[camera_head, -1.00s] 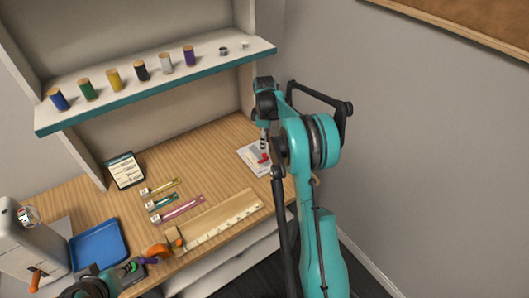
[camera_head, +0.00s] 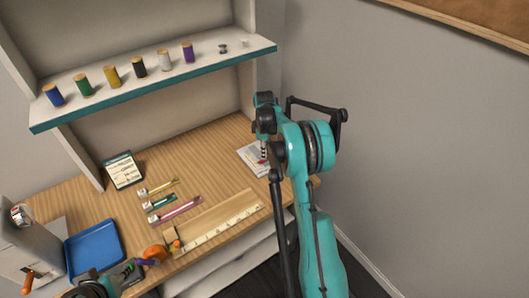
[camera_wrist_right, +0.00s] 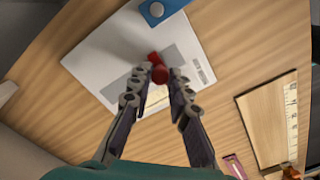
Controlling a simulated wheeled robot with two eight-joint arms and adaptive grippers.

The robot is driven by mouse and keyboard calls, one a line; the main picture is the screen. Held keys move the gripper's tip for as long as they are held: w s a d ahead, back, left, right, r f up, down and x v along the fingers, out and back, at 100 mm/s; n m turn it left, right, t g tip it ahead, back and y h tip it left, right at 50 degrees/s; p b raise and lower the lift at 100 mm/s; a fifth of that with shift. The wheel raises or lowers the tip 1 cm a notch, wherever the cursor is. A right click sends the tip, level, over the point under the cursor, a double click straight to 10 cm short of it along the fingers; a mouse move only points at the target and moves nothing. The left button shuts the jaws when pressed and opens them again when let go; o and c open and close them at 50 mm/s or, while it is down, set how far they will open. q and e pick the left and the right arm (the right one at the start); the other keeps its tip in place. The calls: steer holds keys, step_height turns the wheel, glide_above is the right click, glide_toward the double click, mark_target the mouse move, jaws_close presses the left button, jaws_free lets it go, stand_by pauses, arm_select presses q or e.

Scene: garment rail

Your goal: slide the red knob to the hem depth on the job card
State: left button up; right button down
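The red knob (camera_wrist_right: 160,72) shows in the right wrist view on a flat white-and-grey plate (camera_wrist_right: 100,73). The plate also shows in the head view (camera_head: 249,157), at the right of the desk. My right gripper (camera_wrist_right: 158,73) has one fingertip on each side of the knob, very close to it; I cannot tell whether they touch it. In the head view my right gripper (camera_head: 263,152) points down over the plate and hides the knob. The job card (camera_head: 123,170) stands in a dark frame near the shelf; its writing is too small to read. My left gripper (camera_head: 133,268) is low at the left.
A wooden ruler (camera_head: 222,223) lies along the front of the desk. Several small coloured strips (camera_head: 160,204) lie behind it. A blue tray (camera_head: 95,250) is at the left, beside a grey machine (camera_head: 28,250). Thread spools (camera_head: 112,77) stand on the shelf above.

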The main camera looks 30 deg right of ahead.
steer(key=shift+w+a+p, duration=0.15)
steer(key=shift+w+p, duration=0.4)
steer(key=shift+w, duration=2)
steer(key=c, duration=1.4)
jaws_free()
step_height(320, 180, up, 12)
